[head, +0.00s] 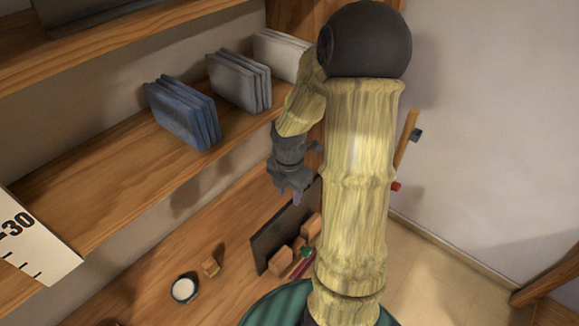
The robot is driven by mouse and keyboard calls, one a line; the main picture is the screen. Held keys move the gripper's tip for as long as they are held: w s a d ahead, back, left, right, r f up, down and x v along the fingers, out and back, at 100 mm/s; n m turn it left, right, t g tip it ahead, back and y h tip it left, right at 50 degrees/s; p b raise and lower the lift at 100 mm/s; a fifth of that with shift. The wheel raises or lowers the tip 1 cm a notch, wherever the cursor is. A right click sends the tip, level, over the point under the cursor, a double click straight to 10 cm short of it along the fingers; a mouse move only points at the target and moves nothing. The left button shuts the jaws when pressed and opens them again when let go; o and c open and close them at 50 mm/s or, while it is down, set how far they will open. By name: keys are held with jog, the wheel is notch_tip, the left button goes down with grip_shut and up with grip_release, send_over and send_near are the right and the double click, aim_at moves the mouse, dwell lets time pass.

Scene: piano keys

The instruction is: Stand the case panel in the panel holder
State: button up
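A dark flat panel (272,239), which looks like the case panel, stands on edge on the wooden bench. Wooden blocks (281,262) sit close against its near right side and look like part of the panel holder; how the panel's lower edge sits there is hidden. My gripper (289,194) points down above the panel's upper edge, a little behind it in the picture. Its two fingertips look spread, with nothing visible between them. Whether it touches the panel cannot be told.
A shelf (110,185) above the bench holds blue (184,112), grey (239,82) and white (280,54) stacks of upright slabs. A ruler-like scale (35,243) is at left.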

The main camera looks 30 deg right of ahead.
notch_tip(320, 180, up, 10)
jog(key=shift+f, duration=0.15)
jog(key=shift+f, duration=0.1)
dwell(0.5)
jog(key=s+a+f+m+t+b, duration=0.1)
jog(key=a+m, duration=0.4)
jog(key=m, duration=0.6)
jog(key=s+a+f+m+t+b, duration=0.1)
jog(key=s+a+f+m+b, duration=0.2)
jog(key=m, duration=0.8)
jog(key=shift+s+a+f+t, duration=0.3)
jog(key=shift+s+a+f, duration=0.85)
jog(key=shift+a, duration=0.6)
jog(key=shift+w+f, duration=0.1)
